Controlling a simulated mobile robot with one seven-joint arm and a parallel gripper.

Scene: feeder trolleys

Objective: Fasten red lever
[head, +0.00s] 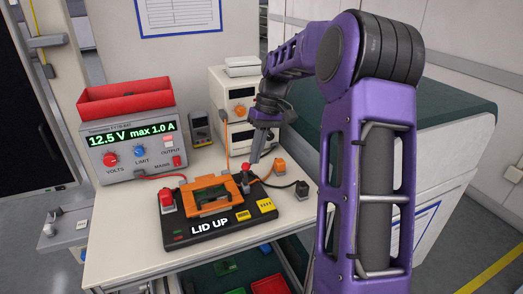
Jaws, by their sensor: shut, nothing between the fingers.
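A black test fixture (222,232) with a "LID UP" sign lies on the light bench. Its orange framed lid (212,195) is at the middle of the fixture. What looks like the red lever (246,170) is a red knob on a short stem at the fixture's back right, beside the lid. My gripper (255,160) points down just above and right of this red knob, fingers shut and empty. Whether the fingertips touch the knob I cannot tell.
A power supply (130,145) reading 12.5 V, with a red tray (125,98) on top, stands behind left. A meter (201,128) and a cream instrument (234,95) stand behind. Orange (279,165) and black (302,188) plugs with cables lie right of the fixture. Bench front left is clear.

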